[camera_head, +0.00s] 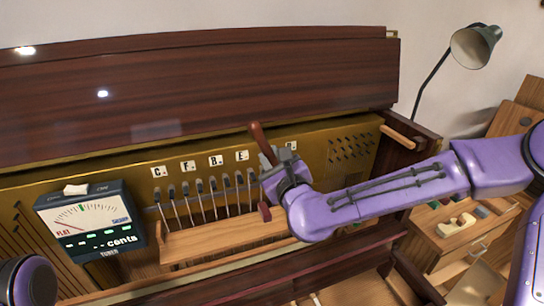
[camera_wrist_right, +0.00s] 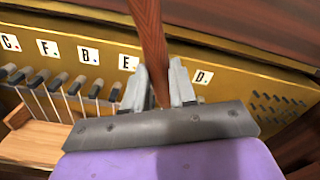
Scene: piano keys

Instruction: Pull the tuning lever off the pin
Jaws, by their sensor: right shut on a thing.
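The tuning lever (camera_head: 257,135) has a reddish-brown wooden handle that sticks up from my right gripper (camera_head: 275,157). In the right wrist view the handle (camera_wrist_right: 150,35) stands between the two grey fingers (camera_wrist_right: 160,82), which are shut on it. The lever's lower end is hidden behind the gripper, so I cannot tell whether it sits on a pin. Several dark-topped tuning pins (camera_head: 212,184) stand in a row to the left, also in the right wrist view (camera_wrist_right: 61,79). My left gripper is not in view; only part of my left arm shows at bottom left.
Letter tiles, such as E (camera_head: 242,156), line the brass-coloured plate (camera_head: 130,160). A tuner (camera_head: 90,222) showing FLAT and SHARP stands at left. A wooden ledge (camera_head: 215,240) lies below the pins. A lamp (camera_head: 475,46) and a wooden drawer unit (camera_head: 440,245) are at right.

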